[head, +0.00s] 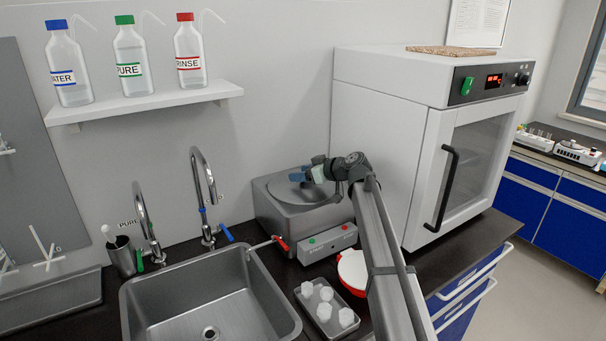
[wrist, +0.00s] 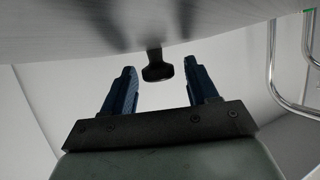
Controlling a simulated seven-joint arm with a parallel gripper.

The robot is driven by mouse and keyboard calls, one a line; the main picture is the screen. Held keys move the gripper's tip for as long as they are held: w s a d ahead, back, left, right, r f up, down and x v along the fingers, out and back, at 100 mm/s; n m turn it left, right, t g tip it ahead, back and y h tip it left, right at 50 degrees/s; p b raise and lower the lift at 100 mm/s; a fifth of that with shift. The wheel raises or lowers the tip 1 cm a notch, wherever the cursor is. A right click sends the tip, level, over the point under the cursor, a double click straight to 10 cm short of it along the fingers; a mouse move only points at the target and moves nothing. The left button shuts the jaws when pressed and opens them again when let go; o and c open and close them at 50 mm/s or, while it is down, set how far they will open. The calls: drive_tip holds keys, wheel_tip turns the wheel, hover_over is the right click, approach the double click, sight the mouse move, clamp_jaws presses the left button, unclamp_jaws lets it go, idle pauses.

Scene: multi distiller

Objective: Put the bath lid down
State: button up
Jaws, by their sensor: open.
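The steel bath (head: 284,212) stands on the bench right of the sink. Its round metal lid (head: 284,190) appears to lie on the top, partly hidden by my gripper (head: 303,173). In the wrist view, the lid's grey surface (wrist: 150,18) fills the top of the picture, and its black knob (wrist: 158,70) sticks out from it. My gripper (wrist: 160,64) is open, with one blue finger on each side of the knob and a gap on both sides. Whether the lid sits fully flat on the rim is hidden.
The tap (head: 205,190) and sink (head: 210,305) are to the left of the bath. A white oven (head: 385,140) stands close on the right. A tray (head: 325,310) with several white pieces and a red-and-white container (head: 352,270) are in front.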

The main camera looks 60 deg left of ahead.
drive_tip(key=shift+r, duration=0.4)
drive_tip(key=v, duration=1.2)
drive_tip(key=shift+w+r, duration=0.1)
